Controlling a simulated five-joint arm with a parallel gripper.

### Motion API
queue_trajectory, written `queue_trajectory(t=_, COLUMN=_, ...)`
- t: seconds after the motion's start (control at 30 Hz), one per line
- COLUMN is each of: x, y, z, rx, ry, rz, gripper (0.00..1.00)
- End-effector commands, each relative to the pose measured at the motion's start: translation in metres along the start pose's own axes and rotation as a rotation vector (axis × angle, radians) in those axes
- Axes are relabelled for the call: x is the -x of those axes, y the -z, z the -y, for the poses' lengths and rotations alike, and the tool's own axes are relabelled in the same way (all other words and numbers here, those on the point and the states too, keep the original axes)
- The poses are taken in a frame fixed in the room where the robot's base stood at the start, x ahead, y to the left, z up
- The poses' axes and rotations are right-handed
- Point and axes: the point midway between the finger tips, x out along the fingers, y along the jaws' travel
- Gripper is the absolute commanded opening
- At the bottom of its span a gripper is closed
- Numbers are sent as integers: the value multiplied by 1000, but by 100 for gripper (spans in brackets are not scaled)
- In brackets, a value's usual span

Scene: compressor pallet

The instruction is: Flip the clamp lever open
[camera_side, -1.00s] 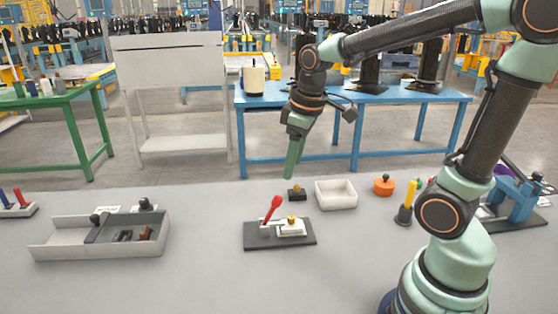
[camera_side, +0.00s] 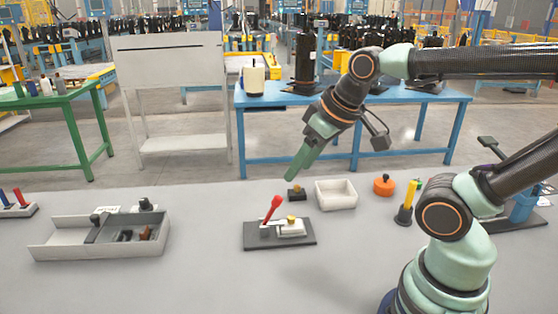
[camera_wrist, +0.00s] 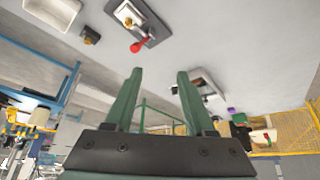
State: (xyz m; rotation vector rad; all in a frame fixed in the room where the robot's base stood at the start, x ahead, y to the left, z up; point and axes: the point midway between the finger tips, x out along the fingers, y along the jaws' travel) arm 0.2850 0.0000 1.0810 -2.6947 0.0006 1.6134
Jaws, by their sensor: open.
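The clamp stands on a dark base plate (camera_side: 280,243) in the middle of the grey table. Its red-handled lever (camera_side: 273,208) stands up, leaning a little to the right, beside a pale block with a yellow knob (camera_side: 291,221). In the wrist view the red lever (camera_wrist: 139,46) and the clamp plate (camera_wrist: 160,18) show at the top, beyond the fingertips. My gripper (camera_side: 291,178) is above and behind the clamp, tilted down to the left, and touches nothing. In the wrist view its two green fingers (camera_wrist: 160,72) are apart with nothing between them.
A small black block with a yellow knob (camera_side: 296,193) and a white bin (camera_side: 336,195) stand behind the clamp. An orange knobbed piece (camera_side: 384,185) and a yellow-handled tool (camera_side: 406,210) stand to the right. A grey tray (camera_side: 60,246) with parts is at left. The table front is clear.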

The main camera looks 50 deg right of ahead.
Motion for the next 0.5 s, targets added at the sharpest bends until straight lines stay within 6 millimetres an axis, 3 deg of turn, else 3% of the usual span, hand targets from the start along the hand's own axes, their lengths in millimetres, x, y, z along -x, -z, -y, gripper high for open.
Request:
queue_trajectory(t=0.03, x=0, y=0, z=0, rx=-2, ry=0, rz=1, gripper=34)
queue_trajectory(t=0.1, x=-1, y=1, z=-1, rx=-20, ry=-2, rz=4, gripper=7)
queue_trajectory(t=0.13, x=-1, y=2, z=-2, rx=-35, ry=-4, rz=7, gripper=0)
queue_trajectory(t=0.27, x=-6, y=6, z=-10, rx=-177, ry=-17, rz=33, gripper=0)
queue_trajectory(t=0.5, x=-26, y=19, z=-37, rx=-662, ry=-81, rz=102, gripper=0)
